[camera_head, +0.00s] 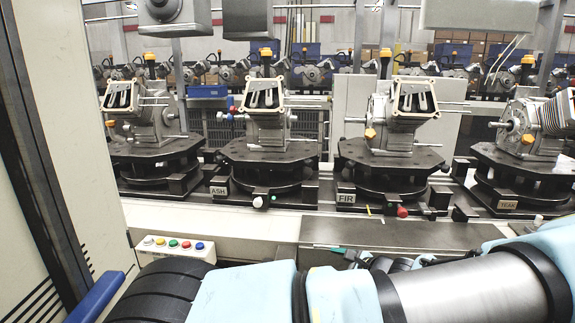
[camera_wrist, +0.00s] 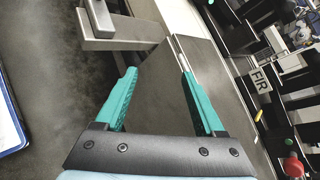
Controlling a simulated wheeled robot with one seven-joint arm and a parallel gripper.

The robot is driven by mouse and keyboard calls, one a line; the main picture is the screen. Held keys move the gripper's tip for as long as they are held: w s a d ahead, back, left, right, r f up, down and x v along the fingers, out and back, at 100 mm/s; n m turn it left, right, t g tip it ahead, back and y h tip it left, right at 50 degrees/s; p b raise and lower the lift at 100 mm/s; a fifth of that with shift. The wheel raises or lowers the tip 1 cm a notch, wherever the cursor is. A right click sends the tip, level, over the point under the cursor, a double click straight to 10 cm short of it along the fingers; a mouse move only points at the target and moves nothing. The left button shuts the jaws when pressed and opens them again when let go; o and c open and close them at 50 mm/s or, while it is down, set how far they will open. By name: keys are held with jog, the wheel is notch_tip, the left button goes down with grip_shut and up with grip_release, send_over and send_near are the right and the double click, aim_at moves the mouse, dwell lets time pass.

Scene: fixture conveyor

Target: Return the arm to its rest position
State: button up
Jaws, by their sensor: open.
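My gripper shows in the wrist view (camera_wrist: 158,92) with its two green fingers apart and nothing between them. Below the fingers is a bare dark grey plate or floor area. In the head view my arm lies across the bottom right in front of the conveyor, and a small green part of my gripper (camera_head: 337,250) shows by the grey plate in front.
Black fixtures labelled ASH (camera_head: 268,152), FIR (camera_head: 392,156) and TEAK (camera_head: 525,168) carry grey engine-like parts on the conveyor. A button box (camera_head: 176,248) stands at the left front, beside a pale cabinet (camera_head: 50,200). A red knob (camera_wrist: 293,167) shows near the FIR label.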

jog(key=s+a+r+n+g+h, duration=0.1)
jog(key=s+a+n+g, duration=0.25)
jog(key=a+n, duration=0.2)
jog(key=s+a+r+n+g, duration=0.1)
jog(key=s+a+n+g, duration=0.2)
jog(key=a+n+g, duration=0.3)
jog(key=s+a+r+n+h, duration=0.3)
jog(key=a+r+n, duration=0.1)
jog(key=r, duration=0.4)
jog(key=s+a+r+n+h, duration=0.3)
jog(key=r+n, duration=0.2)
jog(key=r, duration=0.3)
jog(key=shift+s+a+r+h, duration=0.15)
jog(key=shift+s+a+h, duration=0.05)
jog(key=shift+a+h, duration=0.2)
